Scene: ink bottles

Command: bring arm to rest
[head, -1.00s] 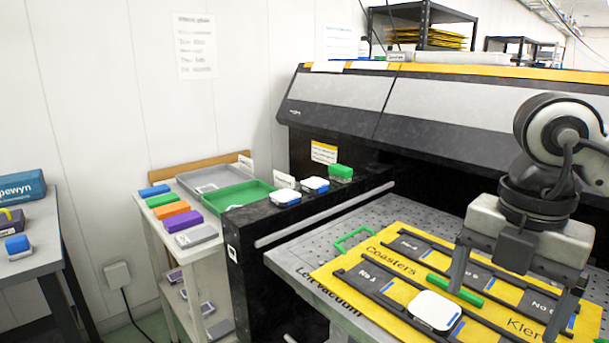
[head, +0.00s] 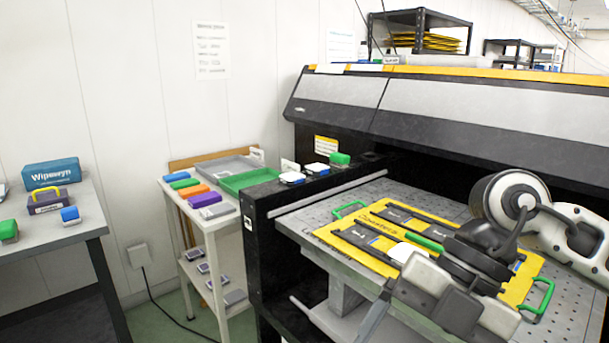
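My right gripper (head: 428,330) hangs in front of the print bed at the lower right, its arm coming in from the right. One finger shows at the left end of its body, set wide, so it looks open; the fingertips run toward the lower edge and are partly hidden. I see nothing held in it. Behind it, the yellow jig (head: 335,236) lies on the perforated bed (head: 300,222), with a white coaster (head: 398,252) in it, partly covered by the gripper. My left gripper is not in view.
A green tray (head: 250,180), a grey tray (head: 215,168) and several coloured blocks stand on the white side table. The dark table (head: 60,232) at left holds a blue Wipewyn box (head: 51,173). The printer hood (head: 430,105) rises behind the bed. Floor between the tables is clear.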

